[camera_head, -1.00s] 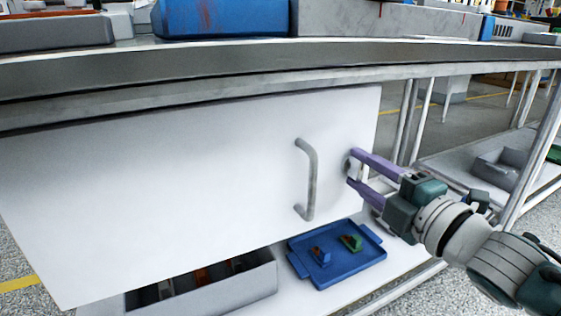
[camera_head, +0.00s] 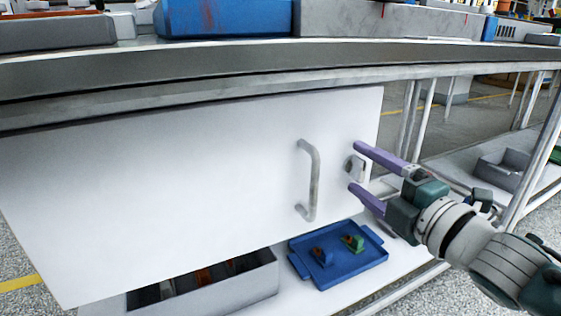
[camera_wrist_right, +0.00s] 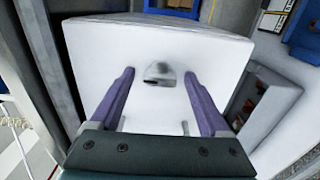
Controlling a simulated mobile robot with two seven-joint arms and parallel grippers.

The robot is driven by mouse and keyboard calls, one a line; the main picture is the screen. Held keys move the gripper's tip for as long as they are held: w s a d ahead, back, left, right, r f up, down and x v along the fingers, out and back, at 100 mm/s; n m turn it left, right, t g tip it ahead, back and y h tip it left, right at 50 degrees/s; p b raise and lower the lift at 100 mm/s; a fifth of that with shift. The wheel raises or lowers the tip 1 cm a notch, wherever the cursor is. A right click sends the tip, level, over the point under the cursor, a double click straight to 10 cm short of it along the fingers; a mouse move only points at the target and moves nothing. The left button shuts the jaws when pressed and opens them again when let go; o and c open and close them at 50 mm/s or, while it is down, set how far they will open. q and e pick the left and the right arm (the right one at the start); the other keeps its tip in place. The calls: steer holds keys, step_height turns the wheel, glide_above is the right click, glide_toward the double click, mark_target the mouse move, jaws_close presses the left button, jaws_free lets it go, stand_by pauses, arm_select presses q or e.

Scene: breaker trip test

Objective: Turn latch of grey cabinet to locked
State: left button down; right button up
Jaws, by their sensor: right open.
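The cabinet (camera_head: 180,185) hangs under the bench with a pale, nearly white front and a vertical grey bar handle (camera_head: 313,180). Its small grey latch (camera_head: 355,167) sits on the front near the right edge. The latch also shows in the right wrist view (camera_wrist_right: 159,73), centred ahead of my fingers. My right gripper (camera_head: 357,167) is open, with one purple finger above the latch and one below it in the head view. In the wrist view (camera_wrist_right: 160,85) the fingers lie either side of the latch with clear gaps. My left gripper is not in view.
A blue tray (camera_head: 345,274) with small blue and green parts lies on the shelf below. A grey open bin (camera_head: 205,290) with items stands left of it. The bench edge (camera_head: 250,75) runs above the cabinet. Table legs stand at the right.

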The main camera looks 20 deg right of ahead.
steer(key=s+p, duration=0.3)
steer(key=s, duration=0.7)
steer(key=shift+d, duration=0.4)
steer(key=shift+r, duration=0.1)
